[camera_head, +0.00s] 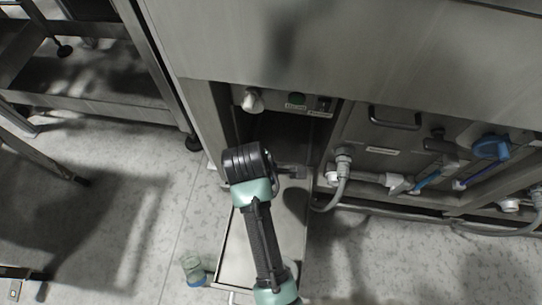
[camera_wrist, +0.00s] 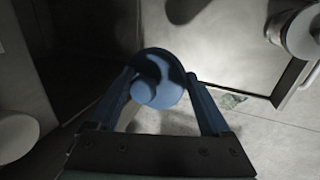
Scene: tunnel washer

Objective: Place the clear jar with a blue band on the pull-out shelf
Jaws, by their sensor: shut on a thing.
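A clear jar with a blue band (camera_head: 193,270) is on the floor, left of the pull-out shelf (camera_head: 235,262). The shelf extends from under the machine, and my arm covers much of it. A small greenish patch (camera_wrist: 232,100) on the floor in the wrist view may be the jar; I cannot tell. My gripper (camera_wrist: 165,78) is shut on a blue round thing (camera_wrist: 160,66) with a short knob-like part. What this thing is cannot be made out. In the head view my wrist hides the fingers and the thing, above the shelf's inner end.
The machine's panel (camera_head: 365,135) has pipes, a grey hose (camera_head: 340,190) and a blue valve handle (camera_head: 490,148) at right. A steel frame (camera_head: 150,60) stands at upper left.

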